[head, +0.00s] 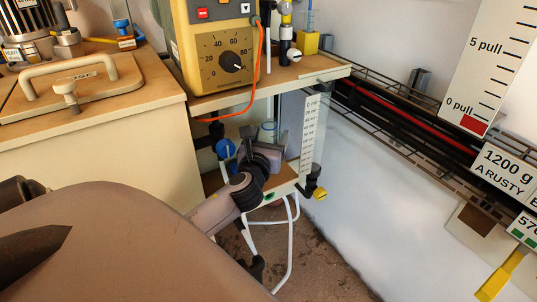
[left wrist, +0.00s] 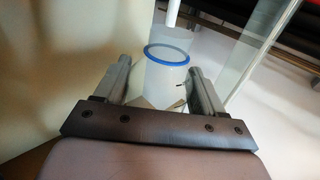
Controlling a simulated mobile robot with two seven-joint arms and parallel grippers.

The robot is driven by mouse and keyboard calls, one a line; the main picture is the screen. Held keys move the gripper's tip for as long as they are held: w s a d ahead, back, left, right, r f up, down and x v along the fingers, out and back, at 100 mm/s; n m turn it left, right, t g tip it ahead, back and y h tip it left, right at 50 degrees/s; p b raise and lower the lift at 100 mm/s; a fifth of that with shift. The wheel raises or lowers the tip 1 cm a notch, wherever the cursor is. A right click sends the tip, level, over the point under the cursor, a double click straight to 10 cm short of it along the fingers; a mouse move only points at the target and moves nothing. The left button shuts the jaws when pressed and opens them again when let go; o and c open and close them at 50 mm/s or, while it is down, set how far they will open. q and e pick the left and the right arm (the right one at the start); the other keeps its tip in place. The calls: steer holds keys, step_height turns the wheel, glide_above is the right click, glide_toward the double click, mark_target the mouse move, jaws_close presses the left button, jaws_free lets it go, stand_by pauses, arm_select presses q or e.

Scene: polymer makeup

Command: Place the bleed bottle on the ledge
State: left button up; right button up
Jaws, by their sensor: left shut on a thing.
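My left gripper (head: 264,142) reaches into the space under the bench shelf in the head view. In the left wrist view its two fingers stand on either side of a clear bottle (left wrist: 165,78) with a blue rim, which I take to be the bleed bottle, and are shut on it. The bottle looks upright and open at the top. In the head view only a little of it (head: 268,127) shows behind the fingers. A low wooden ledge (head: 212,181) lies under the gripper. I cannot tell whether the bottle touches it. My right gripper is out of view.
A yellow-grey control box (head: 221,50) stands on the upper wooden shelf (head: 270,84), with an orange cable hanging down. A scaled clear column (head: 308,135) stands just right of the gripper. A blue knob (head: 225,148) is close on the left. White tubes (head: 291,245) hang below.

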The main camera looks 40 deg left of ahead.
arm_select(q)
step_height(320, 180, down, 4)
steer(key=b, duration=0.2)
steer(key=shift+b, duration=0.35)
steer(key=shift+f+b, duration=0.35)
steer(key=shift+f, duration=0.05)
steer(key=shift+a, duration=0.15)
steer(key=shift+r, duration=0.1)
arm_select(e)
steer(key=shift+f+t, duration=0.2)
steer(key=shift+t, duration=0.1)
arm_select(q)
steer(key=o, duration=1)
steer(key=shift+f, duration=0.2)
steer(key=shift+o, duration=0.2)
